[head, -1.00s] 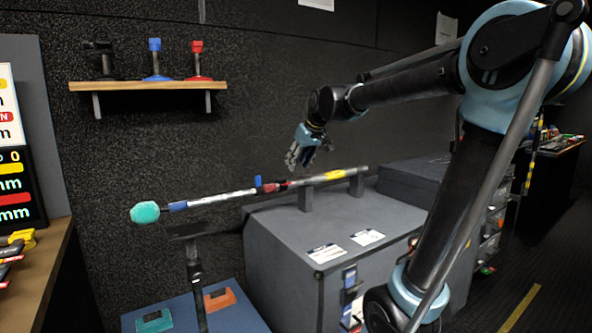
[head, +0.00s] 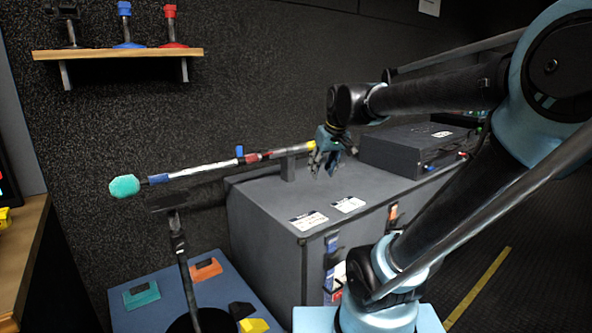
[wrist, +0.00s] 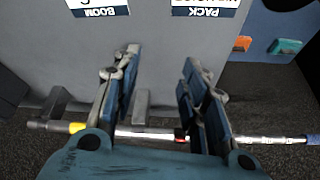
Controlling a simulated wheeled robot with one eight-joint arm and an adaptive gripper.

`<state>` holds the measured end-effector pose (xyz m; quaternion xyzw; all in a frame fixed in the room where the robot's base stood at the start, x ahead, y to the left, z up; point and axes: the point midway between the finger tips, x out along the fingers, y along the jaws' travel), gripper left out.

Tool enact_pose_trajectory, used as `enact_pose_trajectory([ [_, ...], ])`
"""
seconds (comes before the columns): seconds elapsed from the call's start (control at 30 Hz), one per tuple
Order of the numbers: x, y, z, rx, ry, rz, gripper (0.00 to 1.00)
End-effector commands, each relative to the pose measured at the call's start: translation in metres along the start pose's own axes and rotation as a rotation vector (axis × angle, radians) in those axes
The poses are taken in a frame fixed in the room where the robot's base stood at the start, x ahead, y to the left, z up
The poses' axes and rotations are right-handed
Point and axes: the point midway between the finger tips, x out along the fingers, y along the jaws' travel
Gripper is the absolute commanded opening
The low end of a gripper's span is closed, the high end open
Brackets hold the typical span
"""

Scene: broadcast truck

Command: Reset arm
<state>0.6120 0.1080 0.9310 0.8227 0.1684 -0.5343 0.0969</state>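My gripper (head: 326,166) is above the grey cabinet, in front of the right end of the boom pole. In the wrist view my gripper (wrist: 163,75) has its fingers spread apart with nothing between them. The boom pole (head: 205,168) has a teal foam tip (head: 124,186) at its left end and red, blue and yellow bands. It rests on a support on the cabinet top and a stand at left. The pole also shows in the wrist view (wrist: 270,139), passing behind the fingers. Its far right end is hidden by my gripper in the head view.
The grey cabinet (head: 262,205) carries two white labels and a dark case (head: 405,150) at its back right. A wall shelf (head: 120,53) holds black, blue and red stands. A blue platform (head: 160,312) has coloured blocks. Floor at right is clear.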

Motion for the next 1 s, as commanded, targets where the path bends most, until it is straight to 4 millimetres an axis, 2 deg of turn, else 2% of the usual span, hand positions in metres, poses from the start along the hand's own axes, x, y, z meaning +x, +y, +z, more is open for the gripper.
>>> enact_pose_trajectory([
  [0.03,0.005,0.007,0.026,0.032,-0.019,0.014,0.40],
  [0.3,0.033,0.030,0.150,0.193,-0.125,0.080,0.40],
  [0.4,0.045,0.033,0.191,0.249,-0.161,0.101,0.40],
  [0.5,0.055,0.034,0.223,0.294,-0.190,0.118,0.40],
  [0.6,0.062,0.035,0.244,0.326,-0.209,0.131,0.40],
  [0.7,0.066,0.035,0.256,0.341,-0.220,0.137,0.40],
  [1.0,0.067,0.035,0.258,0.346,-0.223,0.138,0.40],
])
